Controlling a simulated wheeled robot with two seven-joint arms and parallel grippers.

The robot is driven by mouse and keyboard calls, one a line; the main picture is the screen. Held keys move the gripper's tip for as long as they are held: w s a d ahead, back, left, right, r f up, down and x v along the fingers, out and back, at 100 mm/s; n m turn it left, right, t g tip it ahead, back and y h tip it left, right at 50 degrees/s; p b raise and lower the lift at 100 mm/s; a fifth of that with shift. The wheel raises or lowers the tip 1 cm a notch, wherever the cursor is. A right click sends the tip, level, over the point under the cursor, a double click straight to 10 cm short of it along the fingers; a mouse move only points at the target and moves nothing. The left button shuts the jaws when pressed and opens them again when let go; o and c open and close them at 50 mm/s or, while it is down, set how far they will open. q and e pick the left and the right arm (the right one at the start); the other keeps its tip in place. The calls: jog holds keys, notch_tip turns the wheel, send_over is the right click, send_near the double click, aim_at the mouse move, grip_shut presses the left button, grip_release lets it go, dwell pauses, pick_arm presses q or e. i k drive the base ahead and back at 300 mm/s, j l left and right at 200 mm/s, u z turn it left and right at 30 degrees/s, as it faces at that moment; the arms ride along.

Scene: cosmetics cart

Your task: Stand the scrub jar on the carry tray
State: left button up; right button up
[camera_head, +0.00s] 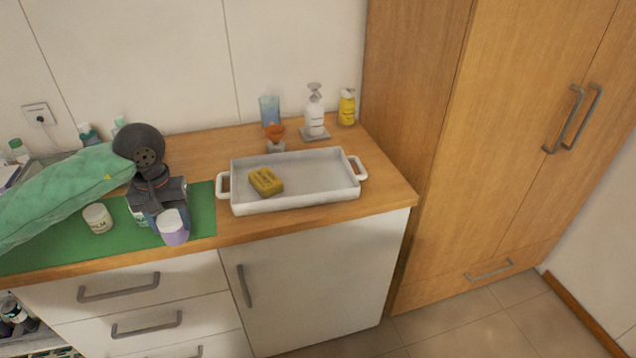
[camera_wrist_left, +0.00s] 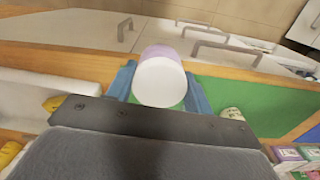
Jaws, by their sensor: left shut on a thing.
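The scrub jar, which I take to be the lilac jar with a white lid (camera_head: 173,229), is between the blue fingers of my left gripper (camera_head: 163,214), over the front right part of the green mat. My left gripper is shut on it. The wrist view shows the jar (camera_wrist_left: 160,80) with its round white end towards the camera and a finger on each side. I cannot tell its height above the mat. The white carry tray (camera_head: 300,199) stands to the right, with a yellow bar (camera_head: 266,181) in its left part. My right gripper is not in view.
A cream jar (camera_head: 97,218) stands on the green mat (camera_head: 203,212), and another is partly hidden behind my gripper. A pump bottle (camera_head: 314,112), a yellow bottle (camera_head: 346,107) and a small orange-topped item (camera_head: 275,136) stand behind the tray. The tray's middle and right are clear.

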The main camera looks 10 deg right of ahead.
aim_at(318, 180)
jog(key=j+z, duration=0.1)
jog(key=z, duration=0.3)
jog(key=i+j+z, duration=0.15)
jog(key=z, duration=0.2)
jog(key=j+z, duration=0.1)
jog(key=z, duration=0.3)
jog(key=j+z, duration=0.15)
jog(key=z, duration=0.2)
jog(key=j, duration=0.55)
jog(key=i+j, duration=0.15)
jog(key=j, duration=0.4)
jog(key=z, duration=0.05)
